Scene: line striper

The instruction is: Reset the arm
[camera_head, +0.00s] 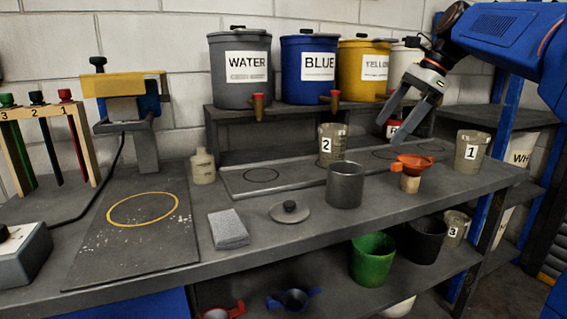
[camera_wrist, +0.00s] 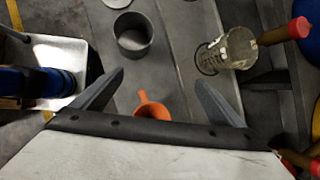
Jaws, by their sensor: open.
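My gripper (camera_head: 391,132) is at the end of my blue arm, reaching in from the upper right. Its two fingers are spread, with nothing between them, above the bench and near the orange funnel (camera_head: 412,162). In the wrist view, the gripper (camera_wrist: 159,77) also shows open fingers, and the funnel (camera_wrist: 150,107) lies lower in the picture between them. A grey pot (camera_head: 345,184) stands on the bench, left of the funnel. It also shows in the wrist view (camera_wrist: 133,38), beyond the fingertips. A clear cup (camera_wrist: 236,47) is to the right there.
Cup 2 (camera_head: 331,150) and cup 1 (camera_head: 471,152) stand on the bench. Water (camera_head: 240,90), blue (camera_head: 310,92) and yellow (camera_head: 364,96) tanks with taps stand on a raised shelf behind. A lid (camera_head: 289,213) and grey sponge (camera_head: 228,230) lie at the front.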

